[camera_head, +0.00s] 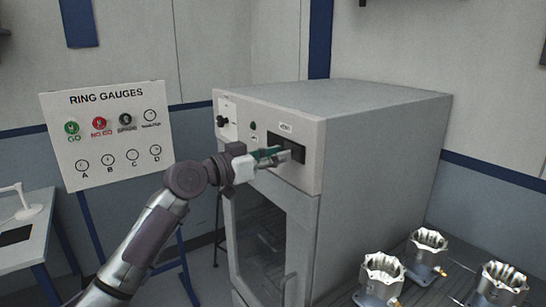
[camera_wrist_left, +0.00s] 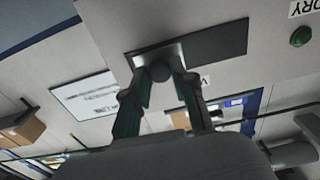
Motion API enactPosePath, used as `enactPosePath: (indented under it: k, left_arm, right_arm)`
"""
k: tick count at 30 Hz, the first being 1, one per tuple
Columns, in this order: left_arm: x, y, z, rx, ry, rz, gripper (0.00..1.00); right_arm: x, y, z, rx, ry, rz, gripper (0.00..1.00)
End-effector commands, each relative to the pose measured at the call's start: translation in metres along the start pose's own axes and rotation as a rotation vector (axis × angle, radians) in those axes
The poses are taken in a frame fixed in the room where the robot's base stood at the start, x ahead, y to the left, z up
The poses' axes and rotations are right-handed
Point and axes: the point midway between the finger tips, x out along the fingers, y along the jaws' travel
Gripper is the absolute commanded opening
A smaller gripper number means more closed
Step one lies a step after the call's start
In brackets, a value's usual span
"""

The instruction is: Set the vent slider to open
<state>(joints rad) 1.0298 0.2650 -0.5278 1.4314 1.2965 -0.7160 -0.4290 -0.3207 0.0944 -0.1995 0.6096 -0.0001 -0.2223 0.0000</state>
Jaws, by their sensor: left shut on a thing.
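The vent slider is a dark slot plate (camera_head: 299,150) on the upper front panel of a grey cabinet, under a small label. The slot's open and shut markings cannot be read. My right gripper is not in view.
The cabinet (camera_head: 385,135) has a glass door (camera_head: 262,235) below the panel. A black knob (camera_head: 221,121) and a green button (camera_head: 253,126) sit left of the slot. A ring gauge board (camera_head: 108,130) stands at left. Metal housings (camera_head: 383,275) stand at lower right.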

Motion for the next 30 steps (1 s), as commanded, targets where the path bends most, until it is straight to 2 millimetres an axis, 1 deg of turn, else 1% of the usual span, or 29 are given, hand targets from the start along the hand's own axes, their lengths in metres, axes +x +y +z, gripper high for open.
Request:
enactPosePath:
  k: [1, 4, 7, 8, 10, 12, 17, 21, 23, 26, 30]
  left_arm:
    - [0.004, 0.009, 0.001, -0.002, -0.002, 0.017, 0.0]
    - [0.003, 0.008, 0.001, -0.003, -0.002, 0.016, 0.0]
    - [0.003, 0.007, 0.001, -0.002, -0.003, 0.014, 0.0]
    - [0.003, 0.007, 0.001, -0.002, -0.003, 0.014, 0.28]
    - [0.003, 0.007, 0.001, -0.002, -0.003, 0.015, 0.4]
    - [0.003, 0.007, 0.001, -0.002, -0.003, 0.014, 0.5]
    - [0.003, 0.005, 0.001, -0.001, -0.001, 0.011, 0.5]
    - [0.001, 0.005, 0.0, -0.001, -0.001, 0.009, 0.5]
    - [-0.002, 0.004, 0.001, -0.001, -0.001, 0.009, 0.5]
    - [-0.014, 0.003, 0.001, 0.001, -0.001, 0.008, 0.5]
    - [-0.043, 0.003, 0.002, 0.001, -0.002, 0.007, 0.5]
  right_arm:
    - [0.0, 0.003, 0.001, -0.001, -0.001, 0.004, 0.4]
    - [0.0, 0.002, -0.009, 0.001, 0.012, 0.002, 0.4]
    - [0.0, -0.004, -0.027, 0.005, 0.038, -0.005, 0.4]
    - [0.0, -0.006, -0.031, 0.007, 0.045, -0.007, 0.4]
    - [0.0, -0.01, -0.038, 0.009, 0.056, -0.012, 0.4]
    - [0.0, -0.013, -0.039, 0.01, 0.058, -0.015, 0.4]
    - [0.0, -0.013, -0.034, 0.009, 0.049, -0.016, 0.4]
    - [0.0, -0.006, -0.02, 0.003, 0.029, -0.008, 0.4]
    - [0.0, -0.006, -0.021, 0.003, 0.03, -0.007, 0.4]
    - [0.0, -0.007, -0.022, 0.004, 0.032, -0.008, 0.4]
    - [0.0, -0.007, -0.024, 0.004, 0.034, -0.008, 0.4]
